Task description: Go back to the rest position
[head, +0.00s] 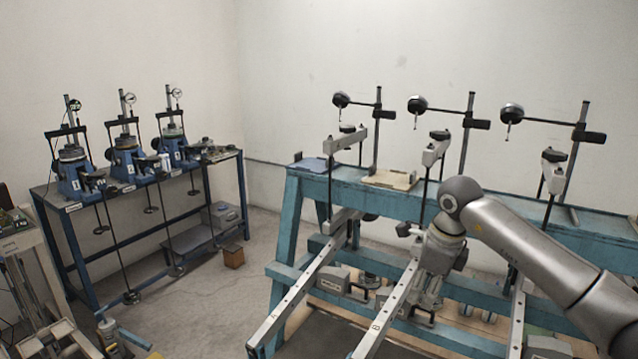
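A blue lever frame (290,225) stands on the right side of the view. Long pale lever bars slope from it toward me: one marked A (300,290), one marked B (392,310), and a third (517,325) further right. My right arm comes in from the right, and my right gripper (428,294) points down just to the right of lever B's upper part. Its fingers are small and dark against the frame, so I cannot tell whether they are open, or whether they touch the lever. My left gripper is out of view.
Dial gauges on posts, one being a dark gauge (341,100), rise above the blue frame. A blue bench (120,185) with several blue devices stands along the left wall. A small brown box (234,256) sits on the floor. Bare floor (215,310) lies between bench and frame.

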